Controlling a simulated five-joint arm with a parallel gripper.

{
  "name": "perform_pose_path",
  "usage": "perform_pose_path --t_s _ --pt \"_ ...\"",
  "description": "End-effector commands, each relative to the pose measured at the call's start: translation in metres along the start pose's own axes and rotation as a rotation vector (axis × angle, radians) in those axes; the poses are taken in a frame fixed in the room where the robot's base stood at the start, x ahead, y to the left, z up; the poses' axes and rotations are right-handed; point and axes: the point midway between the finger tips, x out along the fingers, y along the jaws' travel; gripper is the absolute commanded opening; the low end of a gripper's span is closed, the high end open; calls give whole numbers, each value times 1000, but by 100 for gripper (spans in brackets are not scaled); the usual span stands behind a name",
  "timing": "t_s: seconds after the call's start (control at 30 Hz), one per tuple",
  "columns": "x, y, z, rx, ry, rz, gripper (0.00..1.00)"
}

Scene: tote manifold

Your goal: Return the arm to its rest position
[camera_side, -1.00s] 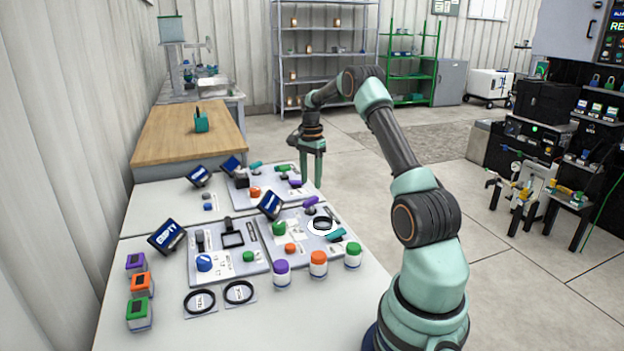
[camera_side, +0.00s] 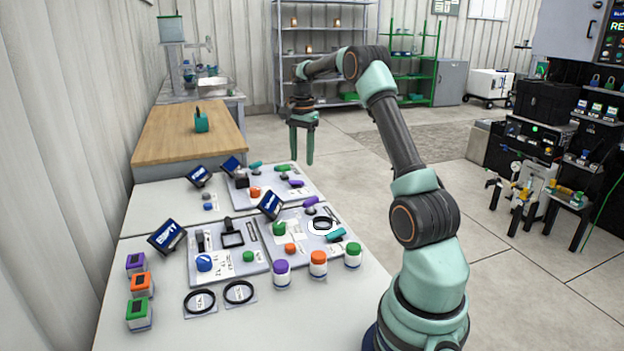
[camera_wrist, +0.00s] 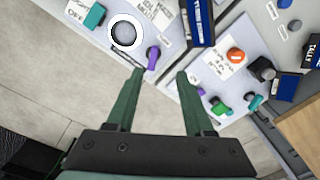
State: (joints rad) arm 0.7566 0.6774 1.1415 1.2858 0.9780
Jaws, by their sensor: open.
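My gripper (camera_side: 302,150) hangs with its fingers pointing down, in the air above and behind the far right corner of the work table (camera_side: 350,292). In the wrist view my gripper (camera_wrist: 158,75) shows two green fingers spread apart with nothing between them. Beyond the fingertips lie the edge of a panel, a purple handle (camera_wrist: 153,58) and a white ring-shaped part (camera_wrist: 126,33). My fingers appear clear of all of these.
Panels with knobs, handles and small displays (camera_side: 166,236) cover the table. Several capped jars (camera_side: 318,264) stand at its front. A wooden bench (camera_side: 180,145) and grey shelves (camera_side: 322,50) stand behind. Open floor (camera_side: 365,170) lies right of the table.

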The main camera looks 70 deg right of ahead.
Motion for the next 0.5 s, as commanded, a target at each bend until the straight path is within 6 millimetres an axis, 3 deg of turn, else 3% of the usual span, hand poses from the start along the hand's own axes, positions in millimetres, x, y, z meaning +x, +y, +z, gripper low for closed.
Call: perform_pose_path --t_s 0.1,0.27,0.5 --pt "-31 -7 46 -180 27 -45 52" --pt "-64 -3 109 -434 63 -102 52" --pt "-95 27 196 -808 124 -189 52"
